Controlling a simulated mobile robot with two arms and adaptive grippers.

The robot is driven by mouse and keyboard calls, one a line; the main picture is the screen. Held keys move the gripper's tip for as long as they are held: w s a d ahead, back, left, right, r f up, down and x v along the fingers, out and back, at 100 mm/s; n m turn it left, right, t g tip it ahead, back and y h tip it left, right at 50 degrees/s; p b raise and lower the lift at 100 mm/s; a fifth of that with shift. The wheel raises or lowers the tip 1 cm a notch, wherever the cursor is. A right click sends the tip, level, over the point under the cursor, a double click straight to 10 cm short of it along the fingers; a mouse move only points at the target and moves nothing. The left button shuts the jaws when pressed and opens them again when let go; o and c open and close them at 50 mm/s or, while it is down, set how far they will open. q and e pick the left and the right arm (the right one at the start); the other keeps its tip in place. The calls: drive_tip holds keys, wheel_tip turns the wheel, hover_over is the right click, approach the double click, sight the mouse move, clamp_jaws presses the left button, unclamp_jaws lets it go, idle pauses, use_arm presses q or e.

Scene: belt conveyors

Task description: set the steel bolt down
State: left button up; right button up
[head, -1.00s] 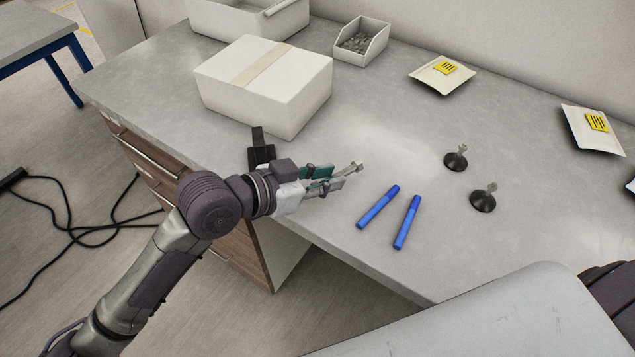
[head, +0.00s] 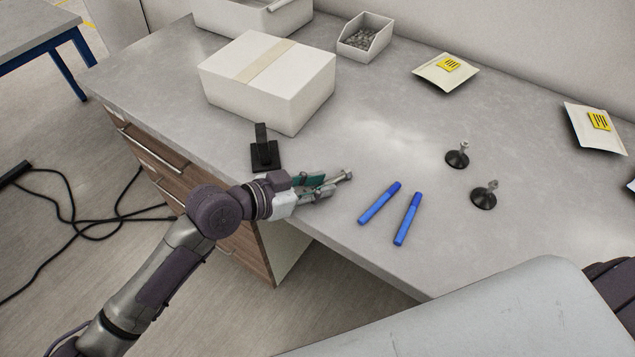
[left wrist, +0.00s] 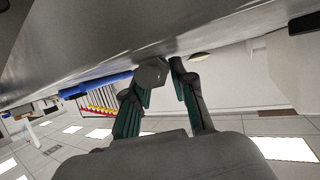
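The steel bolt (head: 343,177) is a grey bolt lying along my left fingers and sticking out past their tips, near the front edge of the desk. My left gripper (head: 318,187) is around it with its green-padded fingers. In the left wrist view the hexagonal bolt head (left wrist: 151,74) shows between the fingertips of my left gripper (left wrist: 161,82). It covers the left fingertip, and the grip looks shut on the bolt. Whether the bolt touches the desk top cannot be told. My right gripper is not in view.
Two blue markers (head: 379,204) (head: 407,219) lie right of the bolt. A black stand (head: 264,158) is behind my gripper, near a white box (head: 310,100). Two black-based pieces (head: 457,157) (head: 484,197) stand further right.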

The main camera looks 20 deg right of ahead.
use_arm(q)
drive_tip(key=shift+o, duration=1.4)
drive_tip(key=shift+r, duration=0.15)
drive_tip(key=b+v, duration=0.2)
drive_tip(key=v, duration=1)
drive_tip(key=shift+r, duration=0.15)
